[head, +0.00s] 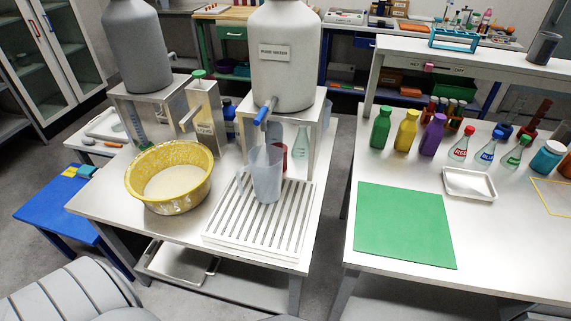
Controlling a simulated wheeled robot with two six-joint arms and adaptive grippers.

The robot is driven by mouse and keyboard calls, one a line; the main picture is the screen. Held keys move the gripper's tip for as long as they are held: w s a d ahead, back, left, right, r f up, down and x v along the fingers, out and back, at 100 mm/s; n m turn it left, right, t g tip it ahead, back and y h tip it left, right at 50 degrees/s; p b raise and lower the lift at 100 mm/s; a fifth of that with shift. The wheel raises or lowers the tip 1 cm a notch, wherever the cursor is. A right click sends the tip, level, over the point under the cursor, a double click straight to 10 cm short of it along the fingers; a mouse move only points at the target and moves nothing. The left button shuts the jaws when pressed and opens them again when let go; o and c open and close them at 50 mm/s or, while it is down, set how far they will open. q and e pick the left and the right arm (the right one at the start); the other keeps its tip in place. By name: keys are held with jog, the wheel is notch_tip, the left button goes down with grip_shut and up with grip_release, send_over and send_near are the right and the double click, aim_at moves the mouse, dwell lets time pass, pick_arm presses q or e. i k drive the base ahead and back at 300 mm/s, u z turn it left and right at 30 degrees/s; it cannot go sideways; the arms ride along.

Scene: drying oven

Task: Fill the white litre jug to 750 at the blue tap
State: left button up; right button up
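The white, translucent litre jug (267,178) stands upright on a slatted white drain rack (225,232), its handle on the left side. Its level marks cannot be read, and I cannot tell whether there is any liquid in it. The blue tap (262,116) sticks out from the base of a large grey tank (285,75) with a label, above the jug's mouth. No stream shows at the tap. Neither my left nor my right gripper is in view.
A yellow speckled bowl (136,183) stands left of the jug, close to the rack. A second grey tank (132,45) stands behind it. The right table holds a green mat (405,225), a small white tray (469,183) and several coloured bottles. A gap separates the two tables.

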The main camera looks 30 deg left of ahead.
aim_at(262, 112)
jog(key=u, duration=3.45)
jog(key=i, duration=3.2)
jog(key=z, duration=5.15)
